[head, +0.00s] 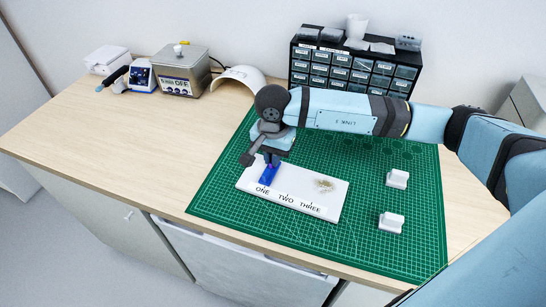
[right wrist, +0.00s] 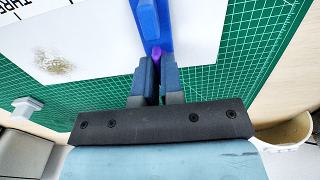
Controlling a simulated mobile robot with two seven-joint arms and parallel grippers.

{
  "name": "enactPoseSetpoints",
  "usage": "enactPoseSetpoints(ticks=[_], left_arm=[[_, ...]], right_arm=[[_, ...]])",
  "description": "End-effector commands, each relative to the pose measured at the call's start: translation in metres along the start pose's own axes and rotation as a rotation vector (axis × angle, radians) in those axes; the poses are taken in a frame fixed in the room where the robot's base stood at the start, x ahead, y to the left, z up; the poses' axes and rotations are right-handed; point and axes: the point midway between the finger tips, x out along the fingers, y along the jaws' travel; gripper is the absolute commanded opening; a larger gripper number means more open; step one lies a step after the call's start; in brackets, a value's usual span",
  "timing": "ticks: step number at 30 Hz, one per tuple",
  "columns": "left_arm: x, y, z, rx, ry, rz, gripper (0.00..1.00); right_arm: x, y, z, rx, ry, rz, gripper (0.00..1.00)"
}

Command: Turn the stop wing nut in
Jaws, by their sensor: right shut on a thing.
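A white board (head: 325,200) marked ONE, TWO, THREE lies on the green mat (head: 370,160). A blue fixture (head: 267,176) stands on its left part, near ONE; in the right wrist view the blue fixture (right wrist: 152,22) runs up from my fingertips. My right gripper (head: 272,157) points down at the fixture. In the right wrist view my right gripper (right wrist: 158,70) is shut on a small purple piece, seemingly the wing nut (right wrist: 156,52), at the fixture's near end. The fingers hide most of the nut. My left gripper is not in view.
A brownish speckled patch (head: 325,185) marks the board. Two white blocks (head: 397,179) (head: 391,222) stand on the mat to the right. A drawer cabinet (head: 350,68), a white curved shell (head: 240,78) and a metal box marked OFF (head: 182,75) stand behind. The bench's left front is clear.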

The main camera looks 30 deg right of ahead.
Motion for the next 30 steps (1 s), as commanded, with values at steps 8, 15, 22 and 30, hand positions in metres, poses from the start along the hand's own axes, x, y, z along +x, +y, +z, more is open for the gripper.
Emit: enactPoseSetpoints(ticks=[8, 15, 22, 30], left_arm=[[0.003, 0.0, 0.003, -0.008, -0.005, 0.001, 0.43], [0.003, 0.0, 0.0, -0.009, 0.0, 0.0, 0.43], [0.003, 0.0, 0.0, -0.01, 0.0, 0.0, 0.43], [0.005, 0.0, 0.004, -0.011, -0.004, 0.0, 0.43]], right_arm=[[0.0, 0.0, 0.0, 0.032, 0.001, 0.0, 0.0], [0.0, 0.0, 0.0, 0.031, 0.0, 0.0, 0.34], [-0.001, 0.0, 0.0, 0.031, 0.001, -0.001, 0.34], [-0.037, -0.001, -0.001, 0.03, 0.002, -0.004, 0.34]])
